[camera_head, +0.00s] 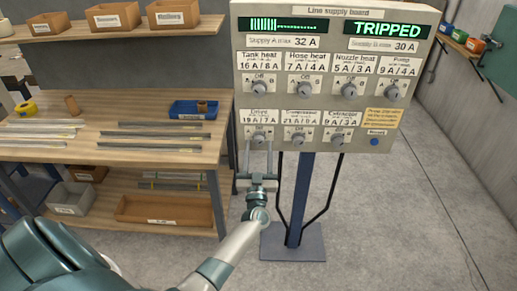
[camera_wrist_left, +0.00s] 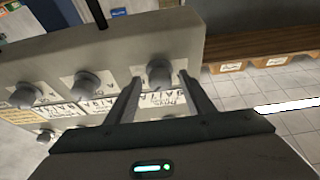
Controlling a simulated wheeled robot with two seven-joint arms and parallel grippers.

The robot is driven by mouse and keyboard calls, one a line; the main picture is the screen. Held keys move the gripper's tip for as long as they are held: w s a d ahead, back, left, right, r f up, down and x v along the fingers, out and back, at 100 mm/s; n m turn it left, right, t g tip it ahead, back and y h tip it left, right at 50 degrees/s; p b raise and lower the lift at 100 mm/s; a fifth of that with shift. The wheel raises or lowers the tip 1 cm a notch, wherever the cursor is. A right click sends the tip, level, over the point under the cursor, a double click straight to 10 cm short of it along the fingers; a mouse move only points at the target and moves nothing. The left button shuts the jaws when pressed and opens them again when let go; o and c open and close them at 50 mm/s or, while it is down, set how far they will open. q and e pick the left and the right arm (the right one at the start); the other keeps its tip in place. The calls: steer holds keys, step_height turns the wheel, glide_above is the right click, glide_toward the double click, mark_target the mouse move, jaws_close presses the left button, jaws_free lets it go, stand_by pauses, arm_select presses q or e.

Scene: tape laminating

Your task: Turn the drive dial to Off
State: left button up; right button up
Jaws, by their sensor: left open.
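The drive dial (camera_head: 259,136) is a grey knob at the lower left of the line supply board (camera_head: 400,110). In the left wrist view the board is upside down and the dial (camera_wrist_left: 159,72) shows between the fingertips. My left gripper (camera_head: 259,147) comes up from below, open, with one fingertip on each side of the drive dial. The left wrist view also shows the gripper's two fingers (camera_wrist_left: 161,82) apart. I cannot tell whether they touch the knob, nor which mark its pointer faces. My right gripper is not in view.
The compressor dial (camera_head: 298,136) and extractor dial (camera_head: 338,137) sit to the right in the same row. Several more dials are above. The top right display (camera_head: 387,29) reads TRIPPED. A blue button (camera_head: 375,142) is at the lower right. A wooden workbench (camera_head: 110,153) stands close at left.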

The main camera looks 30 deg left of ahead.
arm_select(q)
steer(key=shift+c, duration=0.2)
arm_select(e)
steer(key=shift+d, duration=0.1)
arm_select(q)
steer(key=c, duration=1)
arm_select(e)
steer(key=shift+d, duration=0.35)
